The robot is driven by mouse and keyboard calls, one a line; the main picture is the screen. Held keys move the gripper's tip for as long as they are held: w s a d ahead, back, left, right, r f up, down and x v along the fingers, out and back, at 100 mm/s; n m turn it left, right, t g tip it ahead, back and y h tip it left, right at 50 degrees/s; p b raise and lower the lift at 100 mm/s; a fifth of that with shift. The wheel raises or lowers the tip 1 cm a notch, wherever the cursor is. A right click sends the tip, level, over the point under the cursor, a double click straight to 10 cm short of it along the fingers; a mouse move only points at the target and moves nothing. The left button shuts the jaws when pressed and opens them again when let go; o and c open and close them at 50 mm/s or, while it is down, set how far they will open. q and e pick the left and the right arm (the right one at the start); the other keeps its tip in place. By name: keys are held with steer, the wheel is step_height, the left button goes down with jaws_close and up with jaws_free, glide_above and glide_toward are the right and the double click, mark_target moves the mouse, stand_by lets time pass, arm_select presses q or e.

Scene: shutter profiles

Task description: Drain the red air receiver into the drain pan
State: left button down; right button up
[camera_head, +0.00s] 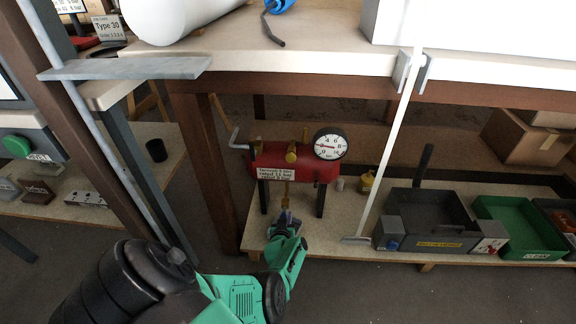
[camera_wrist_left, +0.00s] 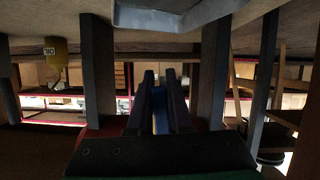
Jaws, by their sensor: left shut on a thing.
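The red air receiver (camera_head: 290,160) stands on dark legs on the low shelf, with a label, a white-faced gauge (camera_head: 330,145) and brass fittings. A brass stem (camera_head: 287,192) hangs below its middle. My left gripper (camera_head: 286,217) is under the receiver at that stem. In the left wrist view, which looks upside down, its fingers (camera_wrist_left: 160,103) are shut on a blue piece (camera_wrist_left: 160,108), apparently the drain valve's handle. A grey metal tray (camera_wrist_left: 170,17) shows at that view's top edge, perhaps the drain pan; in the head view I cannot make it out. My right gripper is out of view.
A yellow oil container (camera_head: 366,182) stands right of the receiver; it also shows in the left wrist view (camera_wrist_left: 56,52). A dark bin (camera_head: 433,240) and a green bin (camera_head: 520,228) stand farther right. The bench top (camera_head: 330,62) overhangs the shelf. A thin white upright (camera_head: 390,150) stands before the shelf.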

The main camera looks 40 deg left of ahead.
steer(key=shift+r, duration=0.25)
arm_select(q)
steer(key=c, duration=1)
jaws_free()
steer(key=shift+o, duration=0.8)
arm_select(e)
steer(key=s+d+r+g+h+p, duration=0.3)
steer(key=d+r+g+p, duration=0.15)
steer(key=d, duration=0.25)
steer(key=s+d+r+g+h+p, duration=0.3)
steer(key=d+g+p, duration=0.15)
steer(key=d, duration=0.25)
arm_select(q)
steer(key=p+v, duration=0.2)
steer(key=v, duration=1.2)
steer(key=shift+s+r+p, duration=0.15)
steer(key=shift+r+p, duration=0.05)
steer(key=shift+p, duration=0.1)
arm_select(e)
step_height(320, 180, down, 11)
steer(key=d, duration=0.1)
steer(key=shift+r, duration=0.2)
